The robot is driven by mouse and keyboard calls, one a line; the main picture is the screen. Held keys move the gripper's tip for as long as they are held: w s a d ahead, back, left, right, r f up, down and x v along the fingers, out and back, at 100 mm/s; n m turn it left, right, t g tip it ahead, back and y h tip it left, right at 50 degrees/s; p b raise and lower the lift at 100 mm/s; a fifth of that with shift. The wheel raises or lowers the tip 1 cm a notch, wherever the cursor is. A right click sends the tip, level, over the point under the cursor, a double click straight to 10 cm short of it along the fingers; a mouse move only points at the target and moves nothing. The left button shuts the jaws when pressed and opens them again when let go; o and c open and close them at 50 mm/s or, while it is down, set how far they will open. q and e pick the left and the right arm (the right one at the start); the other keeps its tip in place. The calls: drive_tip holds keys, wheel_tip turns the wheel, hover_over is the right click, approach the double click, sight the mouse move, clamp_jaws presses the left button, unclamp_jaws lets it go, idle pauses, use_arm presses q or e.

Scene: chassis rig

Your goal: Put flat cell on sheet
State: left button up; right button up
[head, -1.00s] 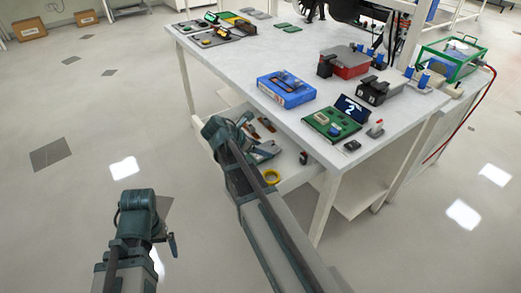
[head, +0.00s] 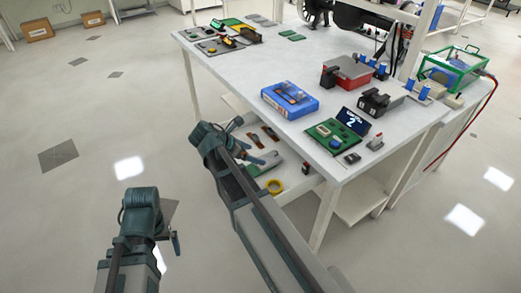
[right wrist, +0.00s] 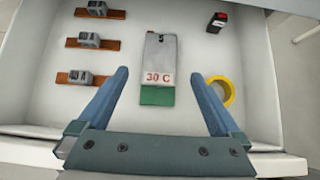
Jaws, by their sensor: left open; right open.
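The flat cell (right wrist: 160,60) is a silver-grey pouch marked "30 C" with a green end. It lies flat in an open white drawer under the table, in the right wrist view. My right gripper (right wrist: 163,105) is open above the drawer, its two blue fingers apart on either side of the cell's green end, not closed on it. In the head view this gripper (head: 255,157) is over the drawer. My left gripper (head: 174,242) hangs empty over the floor at lower left. A dark grey sheet-like mat (head: 205,46) lies at the table's far left with tools on it; I cannot tell if it is the sheet.
The drawer also holds several grey blocks on brown strips (right wrist: 88,42), a yellow tape ring (right wrist: 228,92) and a small black-red item (right wrist: 217,22). On the white table (head: 250,68) stand a blue box (head: 290,99), a green board (head: 330,138) and a red-grey box (head: 348,74).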

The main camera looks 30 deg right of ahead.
sight(268, 159)
use_arm(q)
wheel_tip(268, 159, up, 3)
drive_tip(key=shift+r+p, duration=0.2)
drive_tip(key=shift+p, duration=1)
use_arm(e)
drive_tip(key=v, duration=0.5)
use_arm(q)
drive_tip(key=shift+f, duration=0.1)
use_arm(e)
drive_tip(key=shift+d+f, duration=0.1)
drive_tip(key=shift+f, duration=0.05)
drive_tip(key=b+x, duration=0.9)
drive_tip(key=x, duration=0.3)
drive_tip(key=shift+f, duration=0.15)
use_arm(q)
wheel_tip(268, 159, down, 9)
drive_tip(key=shift+r, duration=0.2)
drive_tip(key=shift+r, duration=0.15)
use_arm(e)
drive_tip(key=shift+r, duration=0.2)
